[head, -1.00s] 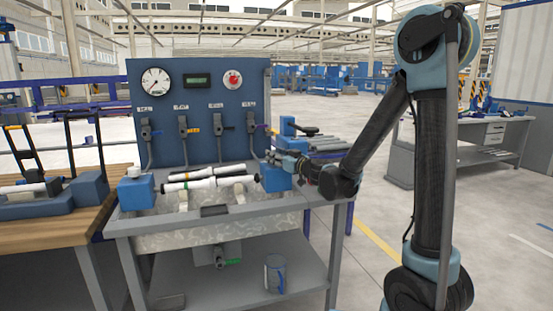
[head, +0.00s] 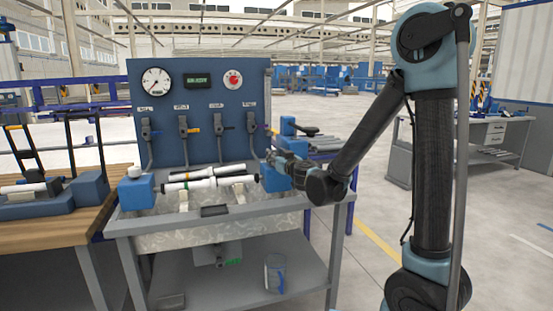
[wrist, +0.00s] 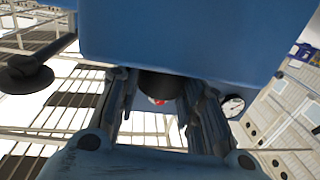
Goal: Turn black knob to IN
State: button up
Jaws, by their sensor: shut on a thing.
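The black knob (wrist: 158,84) shows in the wrist view as a dark round form between my two fingers, close under a large blue block (wrist: 185,35). My gripper (wrist: 157,98) is shut on the knob, one finger on each side. In the head view my gripper (head: 278,159) is at the blue block (head: 274,178) on the right end of the grey bench. The knob is hidden there behind my gripper. I cannot make out any IN marking or which way the knob points.
Two white pipes with black fittings (head: 205,183) lie across the bench left of the block. A black lever handle (wrist: 25,74) is nearby at left in the wrist view.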

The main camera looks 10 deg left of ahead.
jog(key=m+t+h, duration=0.1)
jog(key=h, duration=0.1)
jog(key=m+t+h, duration=0.1)
jog(key=m+h, duration=0.1)
jog(key=h, duration=0.1)
jog(key=shift+a+m+t, duration=0.1)
jog(key=shift+m+t, duration=0.2)
jog(key=m+h, duration=0.2)
jog(key=h, duration=0.1)
jog(key=m+t+h, duration=0.1)
jog(key=m+h, duration=0.1)
jog(key=h, duration=0.1)
jog(key=m+h, duration=0.2)
jog(key=h, duration=0.1)
jog(key=m+g+h, duration=0.1)
jog(key=m+h, duration=0.1)
jog(key=h, duration=0.2)
jog(key=shift+m+g, duration=0.3)
jog(key=shift+m+g+h, duration=1.6)
jog(key=shift+m+h, duration=0.3)
jog(key=shift+h, duration=0.6)
jog(key=o, duration=1.1)
jog(key=shift+c, duration=0.2)
